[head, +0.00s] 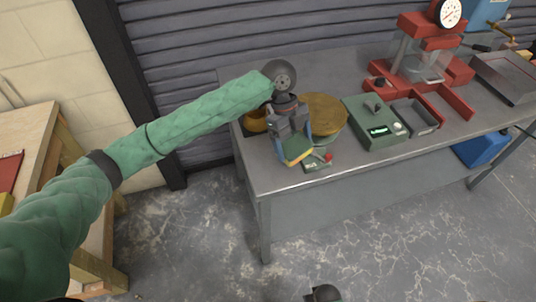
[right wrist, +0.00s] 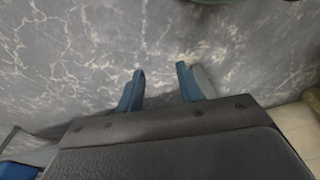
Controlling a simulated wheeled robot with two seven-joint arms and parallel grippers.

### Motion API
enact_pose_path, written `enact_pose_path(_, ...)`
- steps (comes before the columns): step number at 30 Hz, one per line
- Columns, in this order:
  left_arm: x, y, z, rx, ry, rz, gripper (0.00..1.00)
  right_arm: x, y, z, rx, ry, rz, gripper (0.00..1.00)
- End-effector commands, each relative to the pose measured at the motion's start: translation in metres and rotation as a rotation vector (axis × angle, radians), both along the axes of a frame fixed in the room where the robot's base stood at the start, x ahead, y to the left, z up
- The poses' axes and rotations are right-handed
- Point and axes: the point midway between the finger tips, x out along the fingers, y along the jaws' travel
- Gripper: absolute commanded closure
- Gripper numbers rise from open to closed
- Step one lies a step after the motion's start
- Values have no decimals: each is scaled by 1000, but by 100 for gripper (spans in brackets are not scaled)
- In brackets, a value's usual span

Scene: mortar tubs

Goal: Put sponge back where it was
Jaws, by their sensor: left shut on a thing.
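A sponge (head: 296,156), yellow with a green layer, is held between the blue fingers of my left gripper (head: 297,150). This gripper is shut on it at the front left edge of the grey metal table (head: 300,185). The gripper covers part of the sponge, and I cannot tell whether the sponge touches the tabletop.
A round tub with a tan top (head: 325,112) stands close behind the left gripper. A green box (head: 374,121), a grey tray (head: 415,118) and a red press (head: 430,62) stand farther right.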

Motion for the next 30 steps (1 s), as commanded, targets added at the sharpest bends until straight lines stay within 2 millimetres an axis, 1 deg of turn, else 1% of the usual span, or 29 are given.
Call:
enact_pose_path(1,3,11,-2,4,2,5,33,-1,-2,-6,-4,-2,1,64)
enact_pose_path(7,13,46,-24,3,2,3,33,-8,-11,-41,-13,-22,6,64)
enact_pose_path(10,17,59,-34,2,2,3,33,-12,-16,-56,-18,-31,9,64)
enact_pose_path(13,20,70,-41,1,0,2,33,-14,-19,-66,-20,-39,10,64)
enact_pose_path(20,20,69,-52,-1,2,0,33,-19,-23,-77,-23,-45,14,64)
enact_pose_path(27,20,70,-75,0,1,1,33,-30,-33,-99,-31,-61,20,64)
enact_pose_path(30,20,70,-81,0,0,0,33,-32,-35,-104,-33,-66,21,64)
